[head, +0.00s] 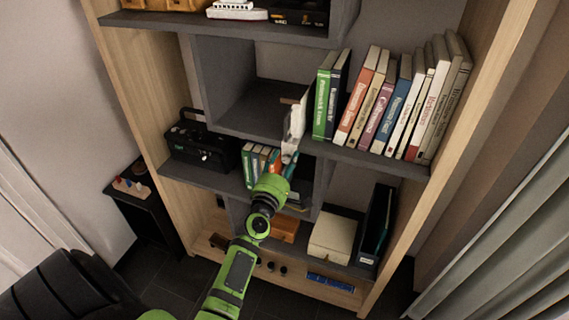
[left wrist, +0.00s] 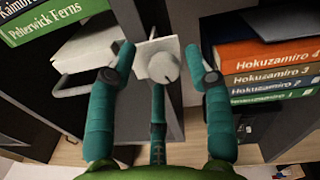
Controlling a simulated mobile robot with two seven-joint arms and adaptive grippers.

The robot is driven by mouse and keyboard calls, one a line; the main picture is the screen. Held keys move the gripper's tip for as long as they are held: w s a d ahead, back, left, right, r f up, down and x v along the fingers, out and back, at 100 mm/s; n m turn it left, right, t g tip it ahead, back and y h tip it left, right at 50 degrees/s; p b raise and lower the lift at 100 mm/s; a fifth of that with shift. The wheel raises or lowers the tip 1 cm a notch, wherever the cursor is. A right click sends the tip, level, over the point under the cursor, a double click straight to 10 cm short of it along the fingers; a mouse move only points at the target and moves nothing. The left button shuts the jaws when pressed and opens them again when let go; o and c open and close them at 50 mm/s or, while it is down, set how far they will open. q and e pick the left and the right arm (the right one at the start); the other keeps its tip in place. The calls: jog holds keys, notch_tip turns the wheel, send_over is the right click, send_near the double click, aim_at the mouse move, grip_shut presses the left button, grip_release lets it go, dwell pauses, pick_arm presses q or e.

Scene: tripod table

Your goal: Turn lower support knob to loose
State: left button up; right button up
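A pale round knob (left wrist: 166,67) sits on a small white plate (left wrist: 150,52) at the edge of a grey upright shelf panel, in the left wrist view. My left gripper (left wrist: 160,58) is open, with one teal finger left of the knob and one right of it. Gaps show on both sides, and a third finger part lies below. In the head view, my green left arm (head: 238,268) reaches to the middle of the shelf, and its wrist hides most of the gripper and the knob. A white upright piece (head: 297,118) shows just above there. My right gripper is not in view.
Books (head: 392,105) stand on the shelf to the right. Orange and dark books (left wrist: 262,70) lie close to the right finger in the left wrist view. A black radio-like box (head: 200,145) stands on the left shelf. The compartment (head: 255,105) above is empty.

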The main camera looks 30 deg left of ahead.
pick_arm(q)
jog(key=shift+f, duration=0.1)
jog(key=shift+s, duration=0.1)
jog(key=shift+s+f, duration=0.1)
jog(key=shift+s, duration=0.15)
jog(key=v, duration=1.1)
jog(key=shift+s, duration=0.2)
jog(key=shift+d, duration=0.1)
jog(key=s+d+f+m+g+h, duration=0.2)
jog(key=s+d+f+m+g, duration=0.15)
jog(key=f, duration=0.75)
jog(key=s+d+f+m+g+h, duration=0.1)
jog(key=s+d+f+m+g, duration=0.25)
jog(key=f, duration=0.65)
jog(key=s+d+f+m+g+h, duration=0.15)
jog(key=d+f+m, duration=0.35)
jog(key=f, duration=0.6)
jog(key=s+a+f+m+g, duration=0.1)
jog(key=s+f+m+g, duration=0.3)
jog(key=s, duration=1)
jog(key=s+a+f+m+g, duration=0.1)
jog(key=s+f+m+g, duration=0.3)
jog(key=s+f+m, duration=0.6)
jog(key=s+f, duration=0.2)
jog(key=s, duration=0.3)
